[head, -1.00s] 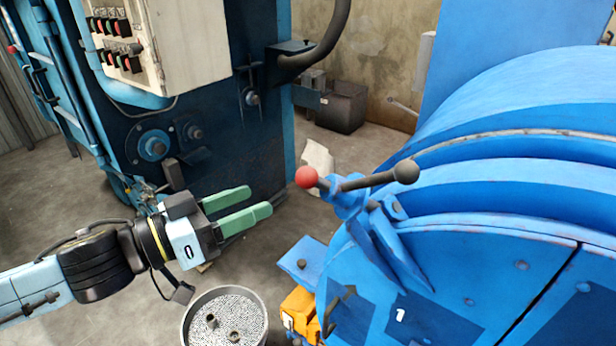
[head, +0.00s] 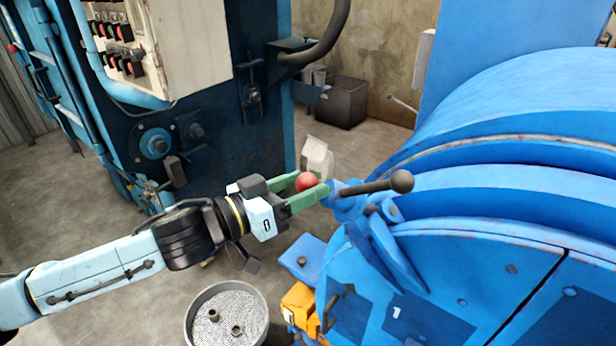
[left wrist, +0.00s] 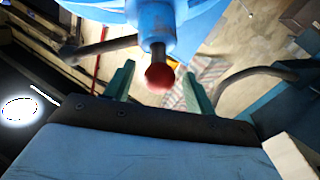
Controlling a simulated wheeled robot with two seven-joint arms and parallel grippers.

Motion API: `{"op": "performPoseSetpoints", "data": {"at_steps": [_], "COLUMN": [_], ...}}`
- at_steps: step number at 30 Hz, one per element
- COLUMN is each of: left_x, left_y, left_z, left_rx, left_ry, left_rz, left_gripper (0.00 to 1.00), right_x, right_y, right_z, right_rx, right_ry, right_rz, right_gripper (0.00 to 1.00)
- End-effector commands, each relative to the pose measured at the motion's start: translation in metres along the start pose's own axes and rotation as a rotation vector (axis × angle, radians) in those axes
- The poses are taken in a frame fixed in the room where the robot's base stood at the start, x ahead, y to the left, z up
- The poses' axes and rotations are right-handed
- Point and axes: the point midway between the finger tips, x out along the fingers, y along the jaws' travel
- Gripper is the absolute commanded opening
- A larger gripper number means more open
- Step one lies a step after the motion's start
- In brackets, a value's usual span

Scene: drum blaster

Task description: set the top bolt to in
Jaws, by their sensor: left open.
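In the left wrist view the red knob (left wrist: 159,77) sits between the two fingertips (left wrist: 157,80), with a gap on each side. My right gripper is not in view.
A round metal basket (head: 228,315) with small parts stands on the floor below my left arm. An orange object (head: 300,303) sits beside the drum. A large dark blue cabinet with a cream control panel (head: 175,45) stands at the left.

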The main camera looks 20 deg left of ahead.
Motion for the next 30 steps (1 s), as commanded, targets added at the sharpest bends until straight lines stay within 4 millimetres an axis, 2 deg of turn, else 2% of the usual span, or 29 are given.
{"op": "performPoseSetpoints", "data": {"at_steps": [6,15,27,30], "left_x": [0.015,0.016,0.016,0.016], "left_y": [0.0,0.0,0.0,0.0], "left_z": [-0.001,0.0,0.0,0.0], "left_rx": [0.002,0.001,0.001,0.001], "left_ry": [0.0,-0.001,-0.001,-0.001], "left_rz": [0.0,0.001,0.001,0.001], "left_gripper": [0.55,0.55,0.03,0.0], "right_x": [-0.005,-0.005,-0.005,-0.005], "right_y": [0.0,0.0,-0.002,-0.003], "right_z": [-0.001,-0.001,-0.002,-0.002], "right_rx": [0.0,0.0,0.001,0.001], "right_ry": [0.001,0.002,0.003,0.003], "right_rz": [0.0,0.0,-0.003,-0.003], "right_gripper": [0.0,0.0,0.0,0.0]}}
